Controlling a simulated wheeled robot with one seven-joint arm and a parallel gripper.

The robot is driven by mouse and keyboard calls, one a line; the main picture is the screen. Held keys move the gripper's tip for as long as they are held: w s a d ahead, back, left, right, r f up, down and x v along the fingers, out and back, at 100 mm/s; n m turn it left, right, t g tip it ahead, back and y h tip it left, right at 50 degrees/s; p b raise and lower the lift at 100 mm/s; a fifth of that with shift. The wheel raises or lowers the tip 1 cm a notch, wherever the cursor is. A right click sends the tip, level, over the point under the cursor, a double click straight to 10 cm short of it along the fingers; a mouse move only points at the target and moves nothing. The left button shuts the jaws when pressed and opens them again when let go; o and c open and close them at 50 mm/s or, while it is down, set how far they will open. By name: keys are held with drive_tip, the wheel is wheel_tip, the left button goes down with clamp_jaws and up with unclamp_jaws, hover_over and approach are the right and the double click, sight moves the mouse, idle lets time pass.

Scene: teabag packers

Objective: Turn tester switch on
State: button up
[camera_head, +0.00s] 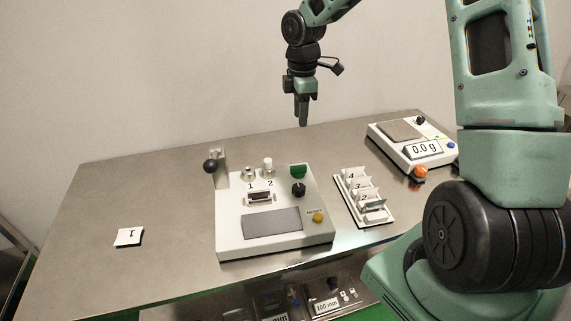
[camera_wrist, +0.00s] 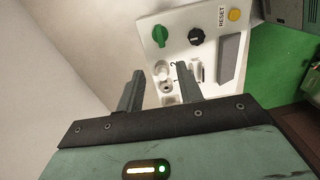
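The tester, a white box (camera_head: 228,222), stands on the steel table. Its top bears a green knob (camera_head: 298,171), a black rotary knob (camera_head: 298,190), a yellow RESET button (camera_head: 318,217), a grey screen and posts marked 1 and 2. In the wrist view the green knob (camera_wrist: 160,36) and black knob (camera_wrist: 196,37) lie beyond my fingertips. Which knob is the switch, and whether it is on, I cannot tell. My gripper (camera_head: 302,122) points down above and behind the tester, touching nothing. Its two fingers (camera_wrist: 160,69) are apart with nothing held between them.
A lever with a black ball (camera_head: 210,166) rises at the tester's back left. A white rack (camera_head: 378,217) with numbered slots stands to its right. A scale reading 0.0 g (camera_head: 426,149) is farther right. A card marked 1 (camera_head: 129,237) lies left; table around it is clear.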

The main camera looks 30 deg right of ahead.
sight(299, 166)
wheel_tip(299, 166, down, 17)
drive_tip(key=shift+f+p, duration=0.1)
drive_tip(key=shift+p, duration=0.35)
clamp_jaws()
